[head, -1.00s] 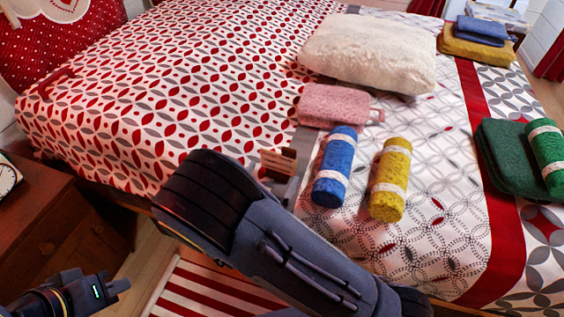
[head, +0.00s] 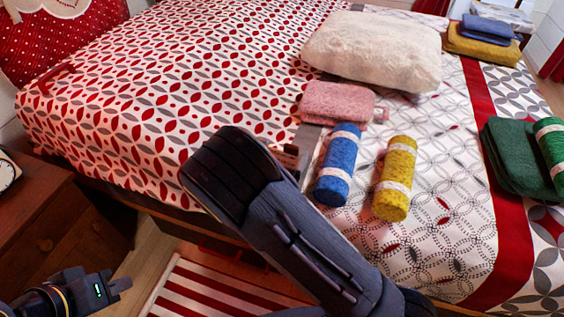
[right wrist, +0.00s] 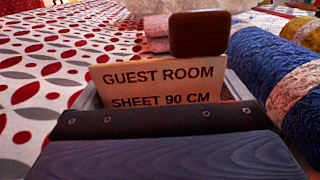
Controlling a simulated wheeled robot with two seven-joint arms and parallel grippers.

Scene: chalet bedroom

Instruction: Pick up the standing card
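The cream card (right wrist: 158,82) stands on the bed and reads "GUEST ROOM SHEET 90 CM" in the right wrist view. A gap shows between these parts, with no visible grip.
A blue roll (head: 337,168) lies close right of the card, with a yellow roll (head: 395,178) beyond. A folded pink towel (head: 337,102) and a white pillow (head: 372,50) lie behind. A wooden nightstand (head: 40,225) stands at left. The patterned bed left of the card is clear.

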